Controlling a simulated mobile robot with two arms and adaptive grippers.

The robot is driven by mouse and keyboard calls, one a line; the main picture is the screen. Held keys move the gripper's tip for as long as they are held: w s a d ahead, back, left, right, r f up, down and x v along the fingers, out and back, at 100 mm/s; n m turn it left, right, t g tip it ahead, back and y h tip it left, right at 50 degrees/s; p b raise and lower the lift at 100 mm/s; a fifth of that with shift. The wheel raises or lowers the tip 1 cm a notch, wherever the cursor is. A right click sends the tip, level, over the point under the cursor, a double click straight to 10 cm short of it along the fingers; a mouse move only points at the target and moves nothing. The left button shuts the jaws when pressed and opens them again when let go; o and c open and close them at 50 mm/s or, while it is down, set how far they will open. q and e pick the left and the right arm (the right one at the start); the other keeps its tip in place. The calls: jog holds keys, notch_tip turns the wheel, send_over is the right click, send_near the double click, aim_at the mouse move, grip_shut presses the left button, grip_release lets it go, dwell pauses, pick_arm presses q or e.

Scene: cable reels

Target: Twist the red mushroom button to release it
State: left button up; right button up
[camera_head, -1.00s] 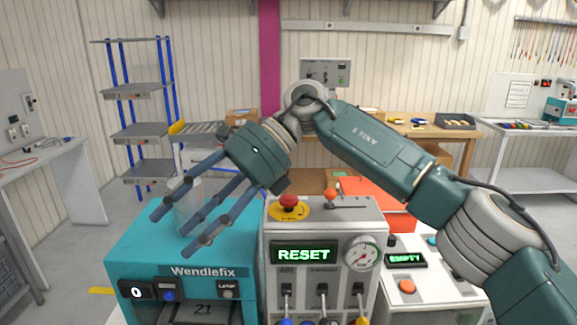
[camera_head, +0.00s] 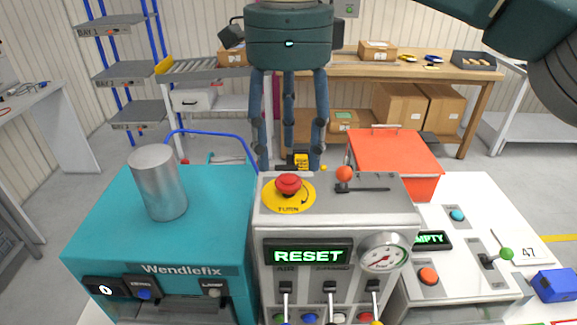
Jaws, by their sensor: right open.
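The red mushroom button (camera_head: 288,184) sits on a yellow round plate (camera_head: 291,199) on top of the grey control box, whose display reads RESET (camera_head: 307,256). My right gripper (camera_head: 290,160) hangs fingers down, above and behind the button in the picture. Its fingers are spread and hold nothing. The fingertips look apart from the button. My left gripper is not in view.
A teal Wendlefix machine (camera_head: 100,225) with a grey cylinder (camera_head: 158,182) on top stands left of the box. An orange-knobbed lever (camera_head: 344,175) is close right of the button. A red-orange bin (camera_head: 395,155) stands behind right, and a white panel with an EMPTY display (camera_head: 432,239) is at right.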

aim_at(288, 177)
jog(key=f, duration=0.4)
jog(key=shift+w, duration=0.3)
jog(key=shift+s+f, duration=0.2)
jog(key=shift+f, duration=0.25)
